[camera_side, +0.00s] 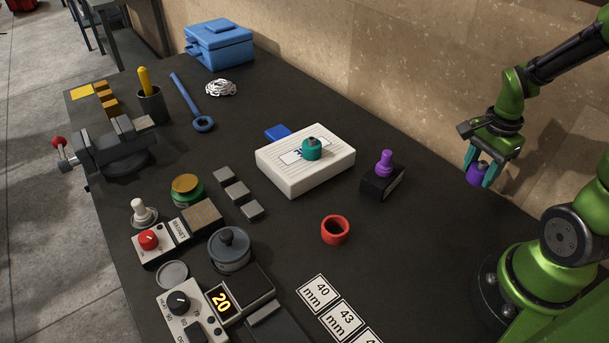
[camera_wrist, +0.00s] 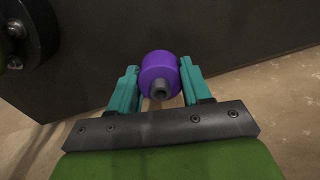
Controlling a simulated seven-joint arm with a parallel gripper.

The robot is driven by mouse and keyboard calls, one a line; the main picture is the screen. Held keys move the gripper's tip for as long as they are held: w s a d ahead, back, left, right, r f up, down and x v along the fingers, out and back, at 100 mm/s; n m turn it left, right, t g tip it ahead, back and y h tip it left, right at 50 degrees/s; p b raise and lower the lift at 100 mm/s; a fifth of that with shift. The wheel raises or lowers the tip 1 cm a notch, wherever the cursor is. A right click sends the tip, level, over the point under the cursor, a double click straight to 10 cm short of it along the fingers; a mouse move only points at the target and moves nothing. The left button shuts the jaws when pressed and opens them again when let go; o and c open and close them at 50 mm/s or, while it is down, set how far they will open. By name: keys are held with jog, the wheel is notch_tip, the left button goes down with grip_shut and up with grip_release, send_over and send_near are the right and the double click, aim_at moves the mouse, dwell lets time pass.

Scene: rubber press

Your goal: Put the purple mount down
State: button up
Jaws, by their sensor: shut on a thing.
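The purple mount (camera_side: 474,175) is held between the teal fingers of my gripper (camera_side: 482,174), at the right in the side view. It is a short purple cylinder, and the gripper holds it above the right end of the dark table, close to my base. In the wrist view the purple mount (camera_wrist: 160,75) sits between both teal fingertips of my gripper (camera_wrist: 158,82), with its grey stub facing the camera. Each finger touches one side of it.
A black block with a purple knob (camera_side: 385,162) stands left of my gripper. A white box (camera_side: 300,175) bears a teal mount (camera_side: 312,149). A red ring (camera_side: 335,230) and number cards (camera_side: 343,320) lie nearer. The table (camera_side: 430,240) is clear between the ring and my base.

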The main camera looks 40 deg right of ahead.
aim_at(464, 202)
jog(key=shift+f, duration=3.45)
jog(key=shift+f, duration=0.15)
jog(key=o, duration=1.1)
jog(key=shift+o, duration=0.2)
notch_tip(464, 202, up, 12)
jog(key=shift+f, duration=0.1)
jog(key=w+a+r+n+t+y, duration=0.1)
jog(key=a+r+n+t, duration=0.2)
jog(key=a+r+n, duration=0.3)
jog(key=w+a+r+n+t+y, duration=0.1)
jog(key=a+r+n+t, duration=0.3)
jog(key=a+n, duration=0.6)
notch_tip(464, 202, up, 2)
jog(key=shift+w+a+r, duration=0.1)
jog(key=shift+w+a, duration=0.45)
jog(key=shift+a, duration=0.05)
